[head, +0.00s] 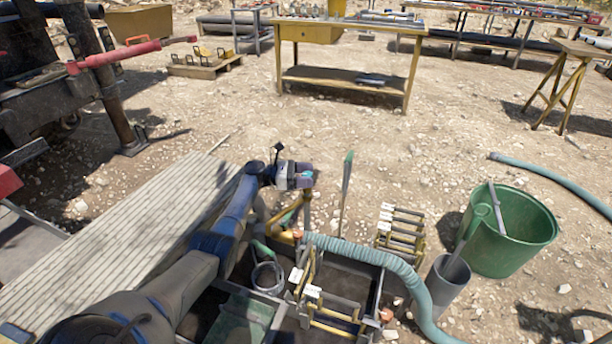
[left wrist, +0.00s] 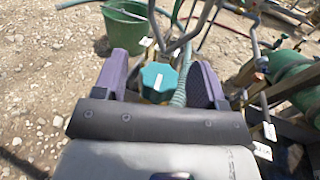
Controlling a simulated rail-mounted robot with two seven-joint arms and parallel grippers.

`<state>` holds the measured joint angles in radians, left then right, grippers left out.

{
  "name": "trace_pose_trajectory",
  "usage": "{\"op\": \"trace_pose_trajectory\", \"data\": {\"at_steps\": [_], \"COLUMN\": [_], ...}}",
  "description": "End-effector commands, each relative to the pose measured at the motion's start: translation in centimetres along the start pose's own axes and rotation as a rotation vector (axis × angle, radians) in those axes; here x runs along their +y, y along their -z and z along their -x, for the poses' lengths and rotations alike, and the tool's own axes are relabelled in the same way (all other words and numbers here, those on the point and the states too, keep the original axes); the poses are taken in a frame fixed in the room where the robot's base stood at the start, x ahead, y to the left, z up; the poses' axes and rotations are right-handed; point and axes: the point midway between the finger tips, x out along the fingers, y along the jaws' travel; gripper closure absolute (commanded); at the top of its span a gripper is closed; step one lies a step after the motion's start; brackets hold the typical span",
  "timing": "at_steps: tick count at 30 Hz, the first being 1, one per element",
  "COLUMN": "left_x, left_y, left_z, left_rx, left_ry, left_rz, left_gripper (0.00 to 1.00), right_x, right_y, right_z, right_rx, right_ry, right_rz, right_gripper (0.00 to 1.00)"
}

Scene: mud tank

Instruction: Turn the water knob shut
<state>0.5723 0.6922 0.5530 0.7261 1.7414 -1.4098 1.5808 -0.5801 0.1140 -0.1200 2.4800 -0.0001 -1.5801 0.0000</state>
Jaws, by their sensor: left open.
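The water knob (left wrist: 159,78) is a teal, lobed knob in the middle of the left wrist view. My left gripper (left wrist: 160,66) is open, with one purple finger on each side of the knob and a visible gap to each. I cannot tell how deep the fingers reach along it. In the head view my left gripper (head: 302,178) is at the back edge of the mud tank (head: 376,290), near the yellow pipework. It largely hides the knob there. My right gripper is in neither view.
A ribbed teal hose (head: 372,256) runs across the tank to the right. A green tub (head: 512,240) and a grey bucket (head: 447,284) stand right of the tank. A yellow-framed rack (head: 400,232) stands behind it. A slatted platform (head: 120,240) lies left. A workbench (head: 350,28) is farther back.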

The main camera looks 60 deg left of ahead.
Motion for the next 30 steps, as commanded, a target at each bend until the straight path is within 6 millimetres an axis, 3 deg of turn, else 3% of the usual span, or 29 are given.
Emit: {"op": "trace_pose_trajectory", "data": {"at_steps": [8, 24, 30], "left_x": [0.0, 0.0, 0.1], "left_y": [-0.2, -0.2, -0.1], "left_z": [1.0, 10.8, 13.0], "left_rx": [0.000, 0.001, 0.000], "left_ry": [-0.002, -0.002, -0.001], "left_rz": [0.000, 0.001, 0.001], "left_gripper": [0.35, 0.35, 0.35], "right_x": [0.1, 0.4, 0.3], "right_y": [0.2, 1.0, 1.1], "right_z": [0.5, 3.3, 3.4], "right_rx": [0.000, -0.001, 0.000], "right_ry": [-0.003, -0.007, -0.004], "right_rz": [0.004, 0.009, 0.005], "right_gripper": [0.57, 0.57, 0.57]}}
